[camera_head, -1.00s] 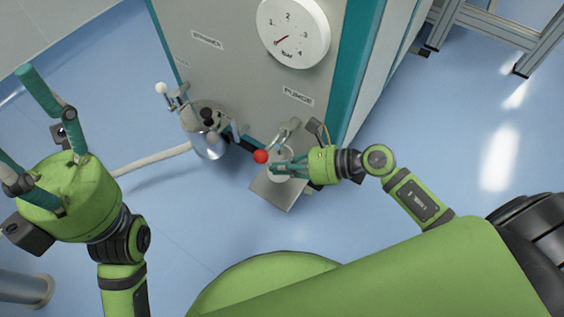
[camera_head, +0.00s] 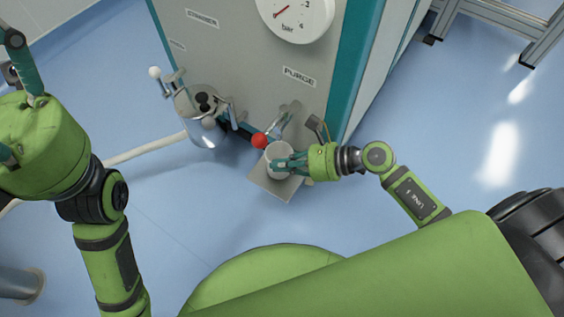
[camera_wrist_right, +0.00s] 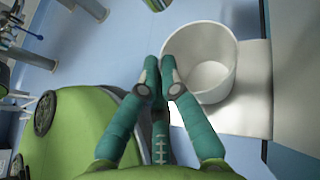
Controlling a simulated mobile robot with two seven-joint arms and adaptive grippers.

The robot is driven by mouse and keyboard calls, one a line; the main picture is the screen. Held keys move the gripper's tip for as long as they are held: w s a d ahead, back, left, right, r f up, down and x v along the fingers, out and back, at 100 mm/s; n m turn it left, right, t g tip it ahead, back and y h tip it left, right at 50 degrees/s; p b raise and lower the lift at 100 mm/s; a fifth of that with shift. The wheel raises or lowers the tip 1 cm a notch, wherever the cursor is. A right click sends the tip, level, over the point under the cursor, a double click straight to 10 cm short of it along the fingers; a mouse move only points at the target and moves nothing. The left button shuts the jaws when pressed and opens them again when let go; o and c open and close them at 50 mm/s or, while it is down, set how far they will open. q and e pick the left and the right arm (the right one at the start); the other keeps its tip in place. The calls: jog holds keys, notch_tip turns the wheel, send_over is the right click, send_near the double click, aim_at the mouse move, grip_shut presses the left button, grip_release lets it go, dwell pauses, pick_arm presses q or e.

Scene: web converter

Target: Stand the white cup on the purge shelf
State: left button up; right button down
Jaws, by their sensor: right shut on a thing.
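The white cup (camera_head: 277,160) is at the purge shelf (camera_head: 275,189), a small flat plate below the PURGE label (camera_head: 299,77). My right gripper (camera_head: 281,163) is shut on the cup's wall from the right in the head view. In the right wrist view the cup (camera_wrist_right: 207,62) is open-topped and empty, with my right fingertips (camera_wrist_right: 164,72) at its left side and the shelf (camera_wrist_right: 250,95) under or behind it. I cannot tell whether its base touches the shelf. My left gripper (camera_head: 12,98) is far left, fingers spread and partly out of frame, holding nothing visible.
A red ball knob (camera_head: 260,141) is close left of the cup, with a metal lever (camera_head: 287,118) behind. A shiny metal vessel (camera_head: 203,113) stands further left on the machine front. A white hose (camera_head: 145,150) runs left. Open blue floor lies before the shelf.

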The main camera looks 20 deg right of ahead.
jog(key=shift+f+b, duration=0.4)
jog(key=shift+f, duration=0.1)
jog(key=c, duration=1.4)
grip_release()
jog(key=shift+o, duration=0.2)
jog(key=v, duration=0.8)
jog(key=shift+d+r, duration=0.1)
jog(key=shift+d, duration=0.05)
